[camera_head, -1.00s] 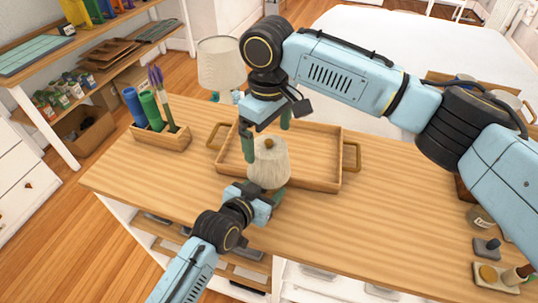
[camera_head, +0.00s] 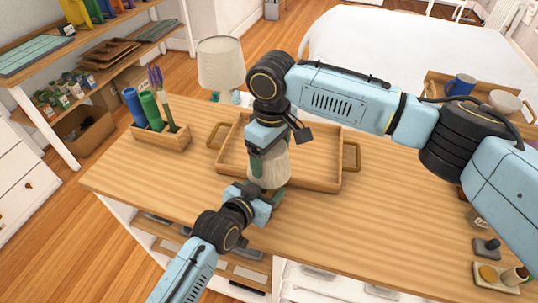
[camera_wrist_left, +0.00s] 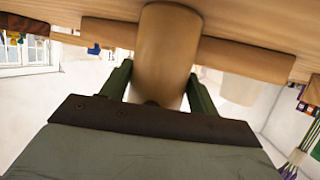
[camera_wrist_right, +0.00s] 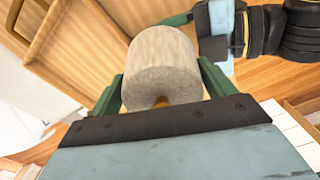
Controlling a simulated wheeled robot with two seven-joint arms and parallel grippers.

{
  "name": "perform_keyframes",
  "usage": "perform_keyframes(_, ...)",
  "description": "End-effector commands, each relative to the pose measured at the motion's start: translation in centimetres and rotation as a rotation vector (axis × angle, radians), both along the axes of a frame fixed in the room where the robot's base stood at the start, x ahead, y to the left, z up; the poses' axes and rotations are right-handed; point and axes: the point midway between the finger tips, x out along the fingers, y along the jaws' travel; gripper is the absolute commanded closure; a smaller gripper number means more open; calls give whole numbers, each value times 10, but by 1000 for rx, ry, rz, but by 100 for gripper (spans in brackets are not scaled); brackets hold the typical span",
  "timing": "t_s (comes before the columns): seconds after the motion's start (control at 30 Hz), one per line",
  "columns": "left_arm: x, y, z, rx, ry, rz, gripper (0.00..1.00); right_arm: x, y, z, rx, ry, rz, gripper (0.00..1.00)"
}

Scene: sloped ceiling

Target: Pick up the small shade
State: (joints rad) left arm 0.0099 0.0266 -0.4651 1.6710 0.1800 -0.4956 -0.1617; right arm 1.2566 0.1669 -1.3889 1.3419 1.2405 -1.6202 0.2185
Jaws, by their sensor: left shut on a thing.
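The small shade (camera_head: 267,178) is a pale, off-white tapered cylinder on a small lamp at the front of the wooden tray. My right gripper (camera_head: 262,158) comes down from above, its green fingers on either side of the shade. In the right wrist view the shade (camera_wrist_right: 162,65) sits between the spread fingers; whether they touch it is unclear. My left gripper (camera_head: 268,200) is low in front, shut on the round wooden lamp base (camera_wrist_left: 165,55), which the left wrist view shows between its fingers. The head view hides most of the base.
The wooden tray (camera_head: 326,184) lies behind the lamp. A larger lamp with a beige shade (camera_head: 221,62) stands beyond it. A wooden caddy (camera_head: 160,141) with green and blue rolls is at left.

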Motion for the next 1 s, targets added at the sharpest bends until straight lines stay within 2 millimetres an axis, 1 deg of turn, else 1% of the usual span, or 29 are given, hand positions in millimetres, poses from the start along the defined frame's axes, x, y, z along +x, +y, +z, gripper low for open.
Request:
perform_keyframes(0.27, 0, 0, 0, -1, 2, -1, 73, 0, 0, 0, 0, 0, 0, 40)
perform_keyframes(0.37, 0, 0, 0, -1, 2, -1, 73, 0, 0, 4, 0, -1, 0, 40)
perform_keyframes(0.47, 0, 0, 0, -1, 2, -1, 73, 1, 0, 16, 1, -2, 0, 40)
perform_keyframes(0.7, 0, 0, 0, -1, 2, -1, 73, 1, 1, 65, 3, -3, 1, 40)
perform_keyframes(0.8, 0, 0, 0, -1, 2, -1, 73, 1, 0, 82, 2, -3, 1, 40)
perform_keyframes(0.9, 0, 0, 0, -1, 2, -1, 73, 0, 0, 93, 1, -2, 1, 40)
perform_keyframes(1.0, 0, 0, 0, -1, 2, -1, 73, 0, 0, 99, 0, -1, 1, 40)
